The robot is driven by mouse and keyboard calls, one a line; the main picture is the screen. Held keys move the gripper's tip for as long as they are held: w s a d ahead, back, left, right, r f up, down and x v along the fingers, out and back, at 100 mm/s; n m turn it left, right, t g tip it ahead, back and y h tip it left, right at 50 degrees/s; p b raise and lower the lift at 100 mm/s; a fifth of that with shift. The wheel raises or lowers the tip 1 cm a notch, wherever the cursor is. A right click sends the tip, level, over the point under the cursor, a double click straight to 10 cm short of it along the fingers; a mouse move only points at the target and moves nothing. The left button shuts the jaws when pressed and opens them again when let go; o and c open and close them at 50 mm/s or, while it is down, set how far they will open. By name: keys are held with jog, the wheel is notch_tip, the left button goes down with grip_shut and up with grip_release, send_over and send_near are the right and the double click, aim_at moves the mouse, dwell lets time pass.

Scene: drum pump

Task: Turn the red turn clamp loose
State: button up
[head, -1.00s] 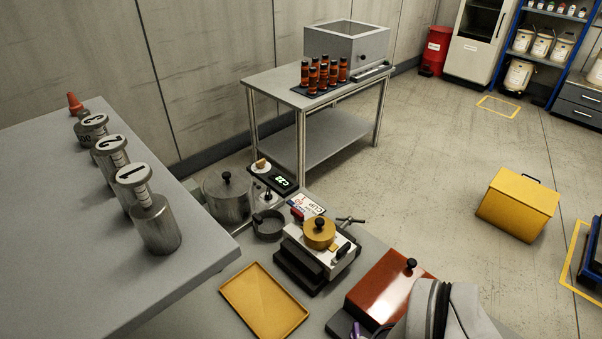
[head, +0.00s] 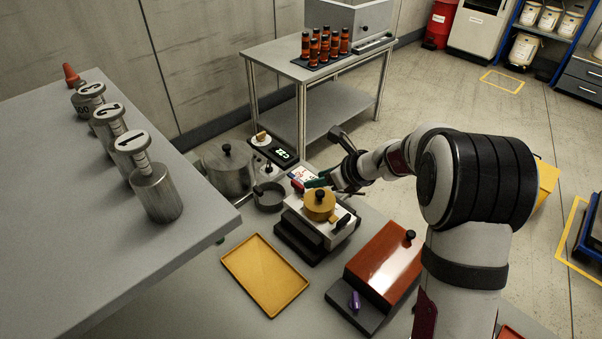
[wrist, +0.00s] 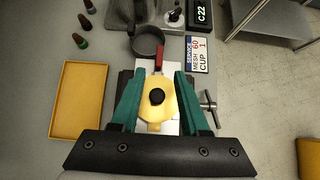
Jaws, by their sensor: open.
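The red turn clamp (wrist: 158,58) shows in the wrist view as a narrow red handle at the far edge of a pale block, just above the yellow round lid (wrist: 155,112) with its black knob. In the head view a small red part (head: 296,184) shows beside my gripper (head: 320,181), which partly covers that area. In the wrist view my gripper (wrist: 159,76) is open, its two green fingers pointing toward the clamp. The clamp lies just past the gap between the fingertips; I see no contact. The yellow lid (head: 319,205) lies under the gap. Height above it is hard to tell.
A dark round cup (wrist: 148,43) stands just beyond the clamp, with a label card (wrist: 197,54) to its right. A metal T-handle (wrist: 208,107) sticks out right of the block. A yellow tray (head: 264,275) and a red-brown box (head: 385,262) stand nearby.

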aim_at(298, 184)
jog(key=x, duration=0.8)
jog(key=shift+w+a+f, duration=0.2)
jog(key=shift+a+f, duration=0.05)
jog(key=shift+f, duration=0.05)
grip_shut()
